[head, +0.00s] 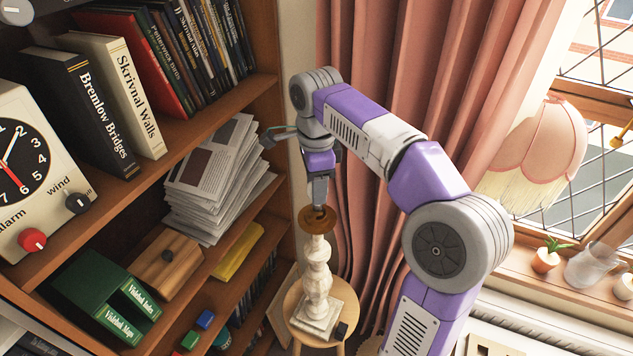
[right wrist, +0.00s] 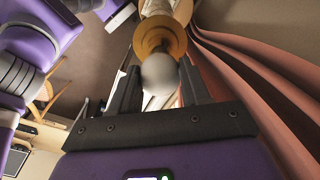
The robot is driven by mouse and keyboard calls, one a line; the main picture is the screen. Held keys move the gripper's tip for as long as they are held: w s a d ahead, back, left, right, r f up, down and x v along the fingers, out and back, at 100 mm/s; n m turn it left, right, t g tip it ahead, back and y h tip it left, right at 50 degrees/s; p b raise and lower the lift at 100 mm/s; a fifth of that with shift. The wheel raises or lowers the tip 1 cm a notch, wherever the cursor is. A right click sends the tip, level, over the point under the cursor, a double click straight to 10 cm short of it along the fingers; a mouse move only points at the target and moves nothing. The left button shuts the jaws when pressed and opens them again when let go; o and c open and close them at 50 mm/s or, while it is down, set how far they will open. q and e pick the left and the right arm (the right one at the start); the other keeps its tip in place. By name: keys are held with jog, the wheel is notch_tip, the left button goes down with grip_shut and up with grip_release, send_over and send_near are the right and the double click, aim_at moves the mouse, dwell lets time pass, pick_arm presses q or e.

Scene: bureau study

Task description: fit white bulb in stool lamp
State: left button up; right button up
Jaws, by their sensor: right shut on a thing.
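The stool lamp has a pale turned stem (head: 317,275) on a square base, with a brass-coloured disc (head: 313,222) at its top. It stands upright on a round wooden stool (head: 296,296). My right gripper (head: 319,203) points down right over the disc. In the right wrist view, my right gripper (right wrist: 158,88) is shut on the white bulb (right wrist: 158,72), which sits between its fingers. The bulb lines up with the middle of the brass disc (right wrist: 160,36); I cannot tell whether it touches the socket. The bulb is hidden in the head view. My left gripper is not in view.
A bookcase with paper stacks (head: 212,180) stands close on the left. A pink curtain (head: 400,100) hangs behind the lamp. A fringed pink shade (head: 545,150) is at the right by the window.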

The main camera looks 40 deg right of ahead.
jog(key=shift+f, duration=0.65)
dwell(0.7)
jog(key=shift+r+m, duration=0.1)
jog(key=shift+m, duration=0.8)
jog(key=shift+m+p, duration=0.35)
jog(key=shift+m, duration=0.45)
jog(key=shift+m, duration=0.8)
